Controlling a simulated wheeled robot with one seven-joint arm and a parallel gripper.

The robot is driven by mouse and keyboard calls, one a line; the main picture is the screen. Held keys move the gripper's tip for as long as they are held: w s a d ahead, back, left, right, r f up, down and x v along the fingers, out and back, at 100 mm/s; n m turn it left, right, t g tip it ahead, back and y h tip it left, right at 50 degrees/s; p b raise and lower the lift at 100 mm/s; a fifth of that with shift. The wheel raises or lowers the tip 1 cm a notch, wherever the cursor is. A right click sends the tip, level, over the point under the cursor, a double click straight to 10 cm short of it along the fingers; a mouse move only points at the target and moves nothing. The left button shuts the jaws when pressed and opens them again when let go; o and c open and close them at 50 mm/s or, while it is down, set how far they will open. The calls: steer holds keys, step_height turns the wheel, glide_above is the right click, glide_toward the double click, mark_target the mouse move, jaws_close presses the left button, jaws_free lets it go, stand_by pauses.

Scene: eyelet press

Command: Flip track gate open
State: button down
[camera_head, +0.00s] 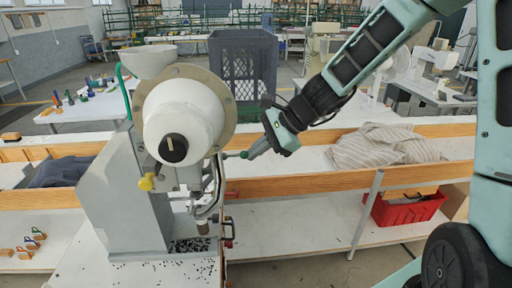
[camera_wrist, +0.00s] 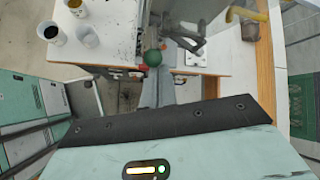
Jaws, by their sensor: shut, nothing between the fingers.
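The eyelet press (camera_head: 125,200) stands at the left of centre in the head view, with a big white round drum (camera_head: 185,120) on it. A curved metal track (camera_head: 213,190) runs down below the drum. My gripper (camera_head: 252,151) reaches in from the right, just beside the drum's lower right. The gate itself is not clear.
A white bowl (camera_head: 148,61) sits atop the press. Dark small bits lie on its base (camera_head: 190,245). Behind is a dark crate (camera_head: 243,65). A wood-edged bench (camera_head: 300,185) holds a striped cloth (camera_head: 385,146), with a red bin (camera_head: 405,208) below. Cups (camera_wrist: 52,33) show in the wrist view.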

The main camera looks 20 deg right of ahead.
steer(key=shift+a+r, duration=0.2)
steer(key=shift+r, duration=0.3)
steer(key=shift+a+r, duration=0.15)
steer(key=shift+r, duration=0.35)
steer(key=shift+p, duration=0.35)
steer(key=shift+r+p, duration=0.65)
steer(key=shift+r, duration=0.15)
